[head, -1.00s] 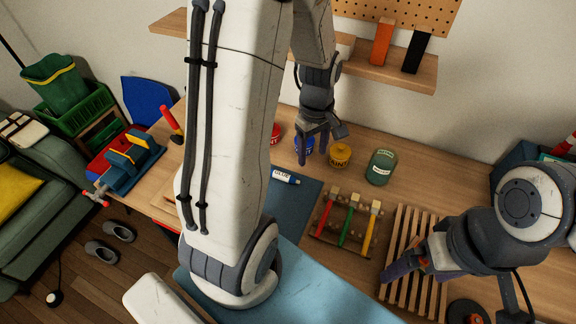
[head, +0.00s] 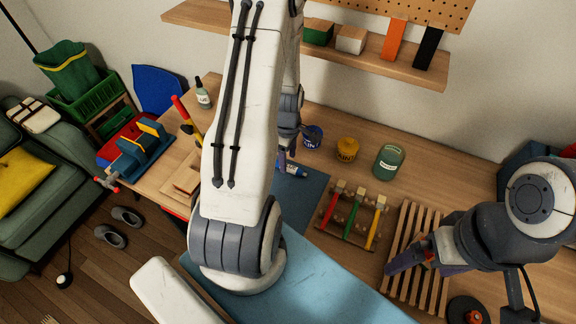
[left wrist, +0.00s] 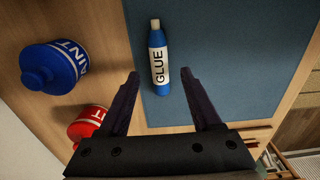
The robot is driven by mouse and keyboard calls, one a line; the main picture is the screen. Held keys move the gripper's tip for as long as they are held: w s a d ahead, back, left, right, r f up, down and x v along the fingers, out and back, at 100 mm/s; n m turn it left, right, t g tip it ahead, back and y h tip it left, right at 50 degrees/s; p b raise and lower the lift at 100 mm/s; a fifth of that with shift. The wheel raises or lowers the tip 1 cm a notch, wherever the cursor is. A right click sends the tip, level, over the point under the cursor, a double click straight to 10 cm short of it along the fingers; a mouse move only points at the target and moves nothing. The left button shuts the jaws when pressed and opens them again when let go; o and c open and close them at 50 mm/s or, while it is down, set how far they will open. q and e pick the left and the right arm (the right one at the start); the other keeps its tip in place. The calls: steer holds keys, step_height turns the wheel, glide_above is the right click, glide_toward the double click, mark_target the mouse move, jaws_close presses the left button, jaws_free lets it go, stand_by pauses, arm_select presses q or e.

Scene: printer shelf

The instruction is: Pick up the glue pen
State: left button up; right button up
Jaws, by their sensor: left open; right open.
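The glue pen (left wrist: 158,60) is a blue tube with a white label reading GLUE and a pale cap. It lies on the blue mat (left wrist: 222,55) in the left wrist view. In the head view the glue pen (head: 293,170) shows partly behind my left gripper (head: 283,153). In the left wrist view my left gripper (left wrist: 160,95) is open, and the pen's lower end lies between its fingertips in the picture. Contact is not visible. My right gripper (head: 425,260) is open over the slatted wooden rack (head: 410,285).
A blue paint pot (left wrist: 50,66) and a red pot (left wrist: 92,124) stand left of the pen in the wrist view. In the head view a yellow pot (head: 347,149), a green jar (head: 389,161) and a rack of coloured tools (head: 350,217) stand to the right. A shelf (head: 350,58) hangs above.

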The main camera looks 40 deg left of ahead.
arm_select(q)
steer(key=shift+f, duration=1.2)
jaws_close()
steer(key=shift+r, duration=0.5)
steer(key=r, duration=0.1)
steer(key=r+b, duration=0.1)
steer(key=r, duration=0.1)
steer(key=shift+s+d+r, duration=0.15)
steer(key=shift+d+r, duration=0.15)
steer(key=shift+d, duration=0.05)
steer(key=s+d+r+b, duration=0.2)
steer(key=s+d+r, duration=0.3)
steer(key=d, duration=0.4)
steer(key=shift+s+d+r, duration=0.15)
steer(key=shift+s+r, duration=0.25)
steer(key=shift+r, duration=0.35)
